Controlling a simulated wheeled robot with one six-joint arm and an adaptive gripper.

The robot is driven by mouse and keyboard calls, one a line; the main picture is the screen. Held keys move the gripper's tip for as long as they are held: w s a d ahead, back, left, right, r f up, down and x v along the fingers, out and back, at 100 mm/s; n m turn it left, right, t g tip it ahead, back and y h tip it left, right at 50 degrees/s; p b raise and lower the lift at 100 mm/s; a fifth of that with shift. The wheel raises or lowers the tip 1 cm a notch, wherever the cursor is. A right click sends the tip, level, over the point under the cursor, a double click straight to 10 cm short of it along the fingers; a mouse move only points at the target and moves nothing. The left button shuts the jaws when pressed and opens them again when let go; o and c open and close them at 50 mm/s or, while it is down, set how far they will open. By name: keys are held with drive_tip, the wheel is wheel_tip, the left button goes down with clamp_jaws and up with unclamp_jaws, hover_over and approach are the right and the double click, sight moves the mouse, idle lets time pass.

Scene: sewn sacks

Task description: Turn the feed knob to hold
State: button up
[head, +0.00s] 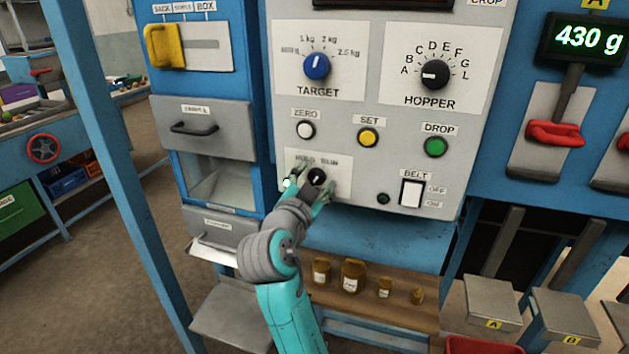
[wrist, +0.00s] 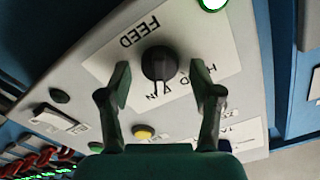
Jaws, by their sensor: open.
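The feed knob (head: 317,176) is a small round black knob on a white plate below the ZERO button, with HOLD and RUN printed above it. It also shows in the wrist view (wrist: 158,62), upside down, with FEED beside it. Its white mark appears to point toward the RUN side. My gripper (head: 309,188) is at the plate, in front of the knob. In the wrist view my gripper (wrist: 161,85) has its two fingers apart on either side of the knob, with visible gaps. The HOLD label is partly hidden by a finger in the wrist view.
Above are the blue TARGET knob (head: 316,66) and black HOPPER knob (head: 435,74). The yellow SET button (head: 368,138), green DROP button (head: 436,146) and BELT switch (head: 411,193) lie to the right. A wooden shelf (head: 330,299) with several small jars is below.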

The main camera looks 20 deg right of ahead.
drive_tip(key=c, duration=1.1)
drive_tip(key=shift+n, duration=0.3)
drive_tip(key=n, duration=0.5)
drive_tip(key=shift+a, duration=0.1)
drive_tip(key=n, duration=0.6)
drive_tip(key=shift+w+a, duration=0.1)
drive_tip(key=shift+w, duration=0.05)
drive_tip(key=shift+n, duration=0.3)
